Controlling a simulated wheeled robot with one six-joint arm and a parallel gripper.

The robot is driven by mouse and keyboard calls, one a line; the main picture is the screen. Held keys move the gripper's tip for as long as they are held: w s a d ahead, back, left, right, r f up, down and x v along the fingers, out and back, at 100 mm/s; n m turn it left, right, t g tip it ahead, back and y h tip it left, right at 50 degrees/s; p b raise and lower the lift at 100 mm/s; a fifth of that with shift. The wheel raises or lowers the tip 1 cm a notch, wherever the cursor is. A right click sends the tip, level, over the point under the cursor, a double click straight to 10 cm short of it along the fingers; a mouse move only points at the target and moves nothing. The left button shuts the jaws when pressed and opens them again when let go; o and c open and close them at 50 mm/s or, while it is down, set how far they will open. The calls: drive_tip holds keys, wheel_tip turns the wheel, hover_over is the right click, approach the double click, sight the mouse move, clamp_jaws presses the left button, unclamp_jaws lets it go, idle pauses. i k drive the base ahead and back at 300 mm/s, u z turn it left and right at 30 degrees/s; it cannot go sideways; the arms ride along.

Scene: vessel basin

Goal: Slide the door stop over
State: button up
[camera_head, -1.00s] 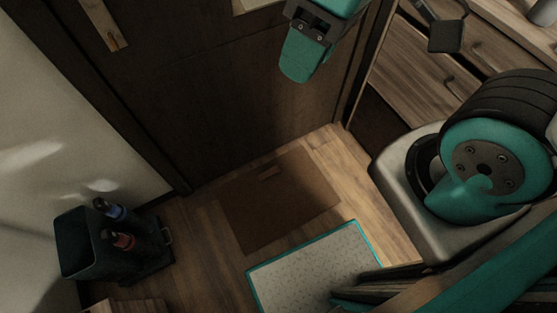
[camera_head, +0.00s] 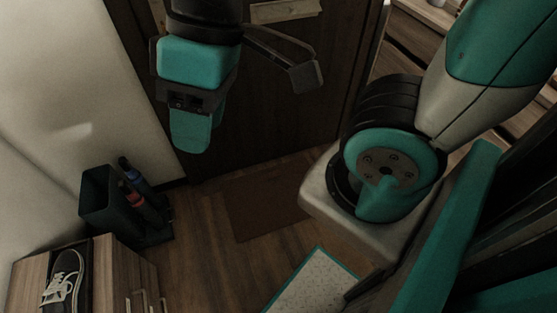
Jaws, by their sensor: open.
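My gripper (camera_head: 248,108) is open and empty in the upper left of the head view. Its teal-tipped finger is at the left and its dark finger pad at the right. It hangs in front of the dark brown door (camera_head: 285,120). A brown mat (camera_head: 265,203) lies on the floor at the foot of the door. I cannot make out the door stop clearly in the dim light by the mat. I see no contact between my gripper and the door or floor.
A dark bin-like holder (camera_head: 103,200) with a blue and a red-topped item stands left of the mat. A wooden cabinet (camera_head: 105,270) bears a dark shoe (camera_head: 65,280). A pale teal-edged mat (camera_head: 312,285) lies in front. Wooden drawers (camera_head: 412,45) stand at the right.

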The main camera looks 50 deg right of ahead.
sight(277, 173)
drive_tip(key=z, duration=0.1)
drive_tip(key=i, duration=1.15)
drive_tip(key=z, duration=0.9)
